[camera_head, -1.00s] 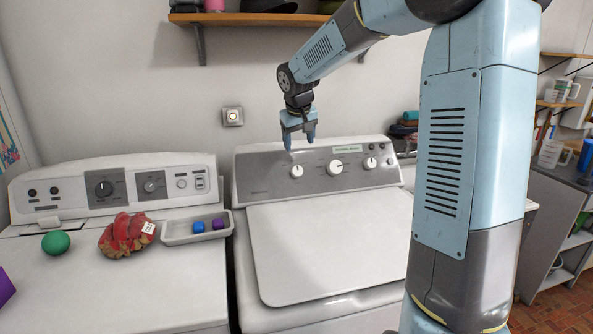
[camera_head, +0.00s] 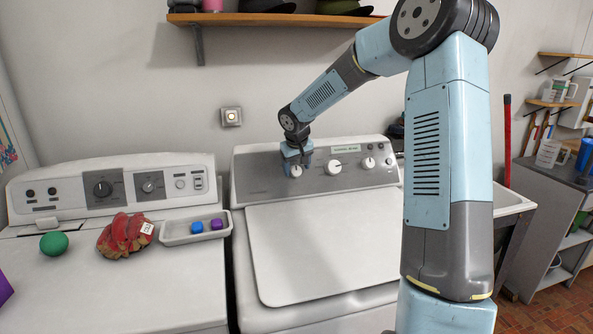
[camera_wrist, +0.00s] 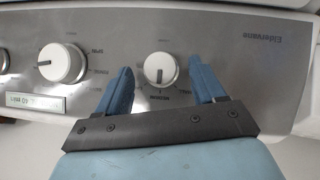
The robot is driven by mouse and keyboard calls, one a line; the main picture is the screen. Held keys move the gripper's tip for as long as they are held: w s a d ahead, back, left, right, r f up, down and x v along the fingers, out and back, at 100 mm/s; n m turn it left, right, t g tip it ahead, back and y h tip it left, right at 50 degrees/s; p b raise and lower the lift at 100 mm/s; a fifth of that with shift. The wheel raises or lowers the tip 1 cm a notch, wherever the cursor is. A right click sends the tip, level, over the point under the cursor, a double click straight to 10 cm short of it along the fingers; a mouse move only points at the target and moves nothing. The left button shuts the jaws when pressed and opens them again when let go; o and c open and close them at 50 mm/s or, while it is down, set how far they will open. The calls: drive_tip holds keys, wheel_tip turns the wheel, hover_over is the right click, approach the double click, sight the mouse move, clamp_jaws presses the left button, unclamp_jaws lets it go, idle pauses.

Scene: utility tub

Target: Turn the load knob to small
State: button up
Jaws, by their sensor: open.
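A small white knob (camera_wrist: 160,69) on the grey control panel of the right-hand machine lies between my fingers in the wrist view. In the head view this knob (camera_head: 296,171) is the leftmost of the panel and partly covered by my gripper (camera_head: 298,161). My gripper (camera_wrist: 162,72) is open, with one blue finger on each side of the knob and visible gaps. A larger white knob (camera_wrist: 62,63) is to the left in the wrist view.
The larger knob (camera_head: 332,167) and another small knob (camera_head: 368,163) are to the right on the panel. The closed white lid (camera_head: 325,245) is clear. The left machine carries a green ball (camera_head: 54,243), a red-and-brown glove (camera_head: 125,236) and a tray (camera_head: 180,240) with small blocks.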

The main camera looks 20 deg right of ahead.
drive_tip(key=shift+x, duration=1)
drive_tip(key=shift+c, duration=0.4)
drive_tip(key=c, duration=1)
drive_tip(key=shift+a+n+h, duration=0.15)
drive_tip(key=shift+n+h, duration=0.65)
drive_tip(key=shift+n, duration=0.2)
drive_tip(key=shift+s+n+t+h, duration=0.1)
drive_tip(key=shift+n+t+h, duration=0.9)
drive_tip(key=shift+n+h, duration=0.75)
drive_tip(key=shift+f+n, duration=0.1)
drive_tip(key=shift+n, duration=0.45)
drive_tip(key=shift+a, duration=0.1)
